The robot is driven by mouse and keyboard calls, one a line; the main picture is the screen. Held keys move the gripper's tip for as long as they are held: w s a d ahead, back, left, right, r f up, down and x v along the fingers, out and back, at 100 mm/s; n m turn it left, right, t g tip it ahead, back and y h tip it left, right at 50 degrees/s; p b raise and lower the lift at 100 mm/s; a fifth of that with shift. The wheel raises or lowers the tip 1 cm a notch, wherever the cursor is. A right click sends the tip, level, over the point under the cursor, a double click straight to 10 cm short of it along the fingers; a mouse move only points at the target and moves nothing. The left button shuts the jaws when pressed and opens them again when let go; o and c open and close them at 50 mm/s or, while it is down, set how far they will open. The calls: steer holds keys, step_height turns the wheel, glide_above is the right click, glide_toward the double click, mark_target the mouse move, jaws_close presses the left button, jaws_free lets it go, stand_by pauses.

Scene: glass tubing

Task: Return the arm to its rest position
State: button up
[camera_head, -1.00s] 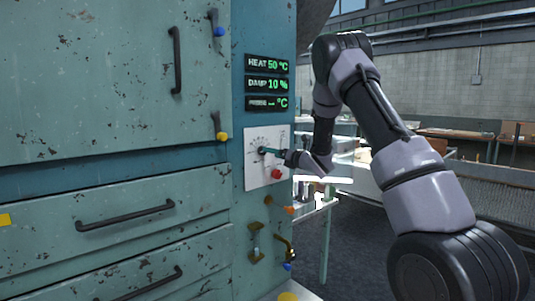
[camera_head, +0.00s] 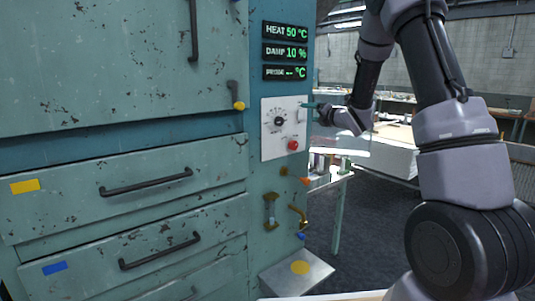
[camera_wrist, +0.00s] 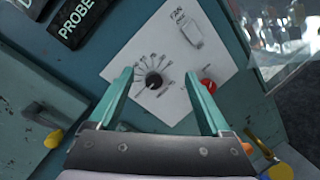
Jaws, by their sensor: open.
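My gripper (camera_head: 309,105) is at the right edge of the white control panel (camera_head: 270,145) on the teal cabinet, with my arm reaching in from the right. In the wrist view the two teal fingers of my gripper (camera_wrist: 160,90) are spread apart with nothing between them. The black dial (camera_wrist: 154,80) shows beyond and between the fingertips, apart from them. The dial also shows in the head view (camera_head: 279,122), uncovered. A red button (camera_head: 292,145) sits below it on the panel.
Three displays (camera_head: 286,52) read HEAT 50 °C, DAMP 10 % and PROBE. Drawers with black handles (camera_head: 147,182) fill the left. Brass fittings (camera_head: 270,210) and a small metal shelf (camera_head: 285,279) stand out below the panel. A white-topped table (camera_head: 345,165) is behind my gripper.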

steer(key=s+d+r+m+g+h, duration=0.1)
steer(key=s+d+r+m+h, duration=0.3)
steer(key=s+m, duration=0.4)
steer(key=s+d+r+m+g+h, duration=0.1)
steer(key=s+d+r+m+h, duration=0.35)
steer(key=m, duration=0.55)
steer(key=s+a+m+g+y, duration=0.2)
steer(key=s+m, duration=0.6)
steer(key=s, duration=0.7)
steer(key=s+a+f+m+g+y, duration=0.1)
steer(key=s+a+m+g, duration=0.3)
steer(key=s+m, duration=0.5)
steer(key=s+g, duration=0.1)
steer(key=s, duration=0.6)
steer(key=shift+y, duration=0.35)
